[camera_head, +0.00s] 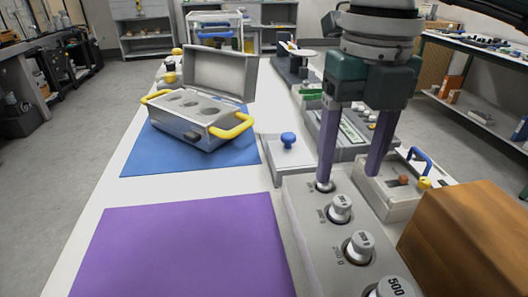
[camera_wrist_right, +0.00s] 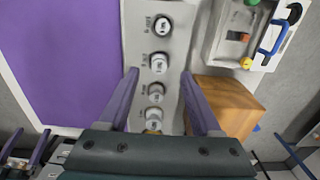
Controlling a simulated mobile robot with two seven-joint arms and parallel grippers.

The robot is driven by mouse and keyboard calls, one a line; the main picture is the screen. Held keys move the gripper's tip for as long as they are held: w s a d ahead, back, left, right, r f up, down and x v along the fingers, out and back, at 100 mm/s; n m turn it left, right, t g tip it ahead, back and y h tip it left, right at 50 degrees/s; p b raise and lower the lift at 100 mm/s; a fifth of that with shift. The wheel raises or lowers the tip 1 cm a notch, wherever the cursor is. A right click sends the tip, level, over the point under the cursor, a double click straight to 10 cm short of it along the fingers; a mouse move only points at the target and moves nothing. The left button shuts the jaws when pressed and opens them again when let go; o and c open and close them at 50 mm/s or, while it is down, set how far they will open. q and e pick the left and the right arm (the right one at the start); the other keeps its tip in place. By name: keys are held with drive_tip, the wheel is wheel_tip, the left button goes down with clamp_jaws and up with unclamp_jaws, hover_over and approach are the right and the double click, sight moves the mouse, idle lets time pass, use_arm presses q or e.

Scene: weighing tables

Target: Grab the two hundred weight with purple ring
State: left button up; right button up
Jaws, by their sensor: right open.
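My right gripper (camera_head: 348,182) is open, its two purple fingers pointing down over the far part of a grey weight block (camera_head: 318,240). Several metal weights stand in the block in a row. The one that seems marked 200 (camera_head: 359,246) is second from the near end and also shows in the right wrist view (camera_wrist_right: 155,93). Its ring colour is too small to tell. The nearest weight (camera_head: 391,288) reads 500. In the right wrist view, my right fingers (camera_wrist_right: 159,75) straddle the row, apart from the weights. Purple bars at lower left there may be my left gripper's fingers.
An orange-brown box (camera_head: 458,240) stands close to the right of the block. A tray with a blue handle (camera_head: 421,161) lies behind it. The purple mat (camera_head: 185,250) on the left is clear. An open case with yellow handles (camera_head: 200,125) sits on a blue mat.

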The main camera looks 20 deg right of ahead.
sight(343, 201)
drive_tip(key=f, duration=0.5)
drive_tip(key=shift+s+a, duration=0.15)
drive_tip(key=shift+s, duration=0.15)
drive_tip(key=shift+r, duration=0.1)
clamp_jaws()
